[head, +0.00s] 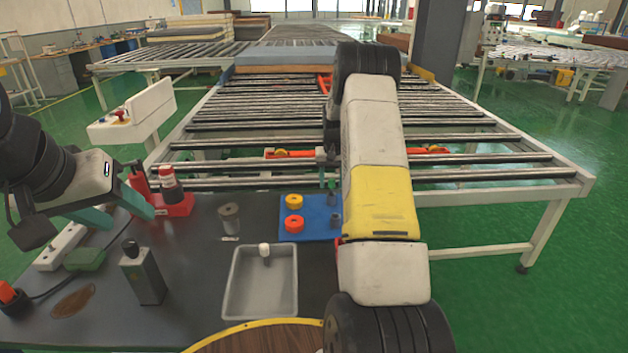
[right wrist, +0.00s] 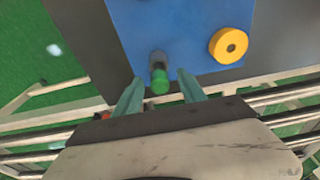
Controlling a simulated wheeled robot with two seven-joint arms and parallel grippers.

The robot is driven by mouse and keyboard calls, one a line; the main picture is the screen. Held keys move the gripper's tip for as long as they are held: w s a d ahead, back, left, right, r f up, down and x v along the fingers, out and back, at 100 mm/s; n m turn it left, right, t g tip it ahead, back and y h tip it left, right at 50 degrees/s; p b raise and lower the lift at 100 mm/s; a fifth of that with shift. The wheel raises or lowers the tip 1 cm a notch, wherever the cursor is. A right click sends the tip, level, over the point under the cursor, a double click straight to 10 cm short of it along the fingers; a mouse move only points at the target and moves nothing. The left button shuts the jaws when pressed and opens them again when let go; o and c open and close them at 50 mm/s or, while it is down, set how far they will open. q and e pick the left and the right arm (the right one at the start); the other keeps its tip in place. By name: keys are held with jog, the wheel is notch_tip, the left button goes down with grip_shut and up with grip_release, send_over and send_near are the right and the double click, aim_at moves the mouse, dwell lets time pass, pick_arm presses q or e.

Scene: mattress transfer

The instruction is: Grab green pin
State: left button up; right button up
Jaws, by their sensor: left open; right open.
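The green pin (right wrist: 160,82) stands at the edge of a blue board (right wrist: 180,25) in the right wrist view, on a dark round base. In the head view a small green-topped pin (head: 332,185) shows at the board's far right corner, beside my right arm. My right gripper (right wrist: 161,76) is open, its two teal fingers on either side of the pin with gaps to both. I cannot tell its exact height over the pin. My left gripper (head: 128,212) is open and empty at the left, over the dark table.
Yellow (head: 294,200) and orange (head: 294,224) rings sit on the blue board. A grey tray (head: 236,310), a metal cup (head: 229,217), a dark bottle (head: 142,275) and a red holder (head: 175,206) stand on the table. A roller conveyor (head: 235,142) lies behind.

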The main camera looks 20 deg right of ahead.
grip_shut()
jog(key=shift+r, duration=0.1)
